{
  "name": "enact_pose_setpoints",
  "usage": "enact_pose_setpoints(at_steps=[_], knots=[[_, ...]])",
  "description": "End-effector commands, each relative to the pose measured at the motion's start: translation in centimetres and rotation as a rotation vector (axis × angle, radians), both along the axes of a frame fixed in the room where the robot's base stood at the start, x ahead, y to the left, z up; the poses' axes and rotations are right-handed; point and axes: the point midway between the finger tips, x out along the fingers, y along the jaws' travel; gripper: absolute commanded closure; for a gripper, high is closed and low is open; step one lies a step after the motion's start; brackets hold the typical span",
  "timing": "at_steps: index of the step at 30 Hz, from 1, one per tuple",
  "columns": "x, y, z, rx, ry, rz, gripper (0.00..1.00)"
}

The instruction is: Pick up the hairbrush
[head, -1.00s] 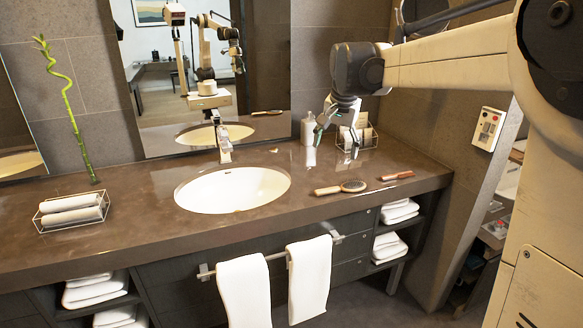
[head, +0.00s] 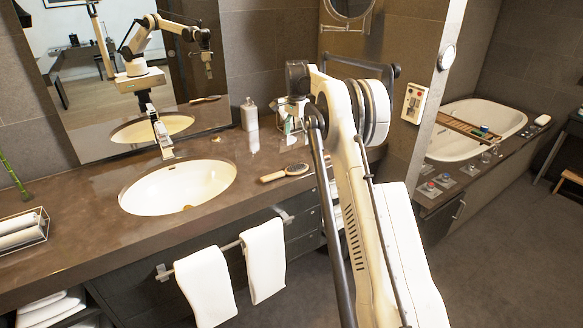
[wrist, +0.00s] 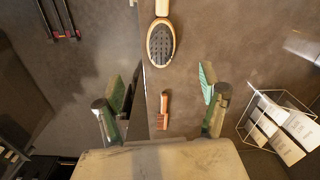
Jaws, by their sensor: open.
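The hairbrush (head: 285,172) has an oval head with dark bristles and a wooden handle. It lies bristles up on the brown counter, right of the sink. In the wrist view the hairbrush (wrist: 160,46) is at the top middle, beyond my fingertips, its handle running out of the frame. My gripper (wrist: 163,84) is open and empty, with its two greenish fingers spread wide. It hangs above the counter near the front edge, apart from the brush.
A reddish comb (wrist: 163,111) lies between my fingers in the wrist view, below the brush. A wire rack (wrist: 277,124) with white packets stands at the right. A pump bottle (head: 249,114) stands near the wall. White towels (head: 203,285) hang below the counter.

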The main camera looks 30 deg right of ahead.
Motion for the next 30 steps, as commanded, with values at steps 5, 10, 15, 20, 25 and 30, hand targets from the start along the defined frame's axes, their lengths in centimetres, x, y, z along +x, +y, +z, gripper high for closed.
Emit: enact_pose_setpoints(at_steps=[5, 10, 15, 20, 25, 30], knots=[[0.4, -1.0, -1.3, 0.005, 0.013, -0.034, 0.26], [0.5, -1.1, -3.5, 0.006, 0.016, -0.038, 0.26], [0.5, -1.0, -6.6, 0.006, 0.016, -0.037, 0.26], [0.5, -1.0, -8.8, 0.006, 0.016, -0.036, 0.26], [0.5, -1.0, -9.9, 0.006, 0.015, -0.036, 0.26], [0.5, -0.9, -10.8, 0.006, 0.015, -0.036, 0.26]])
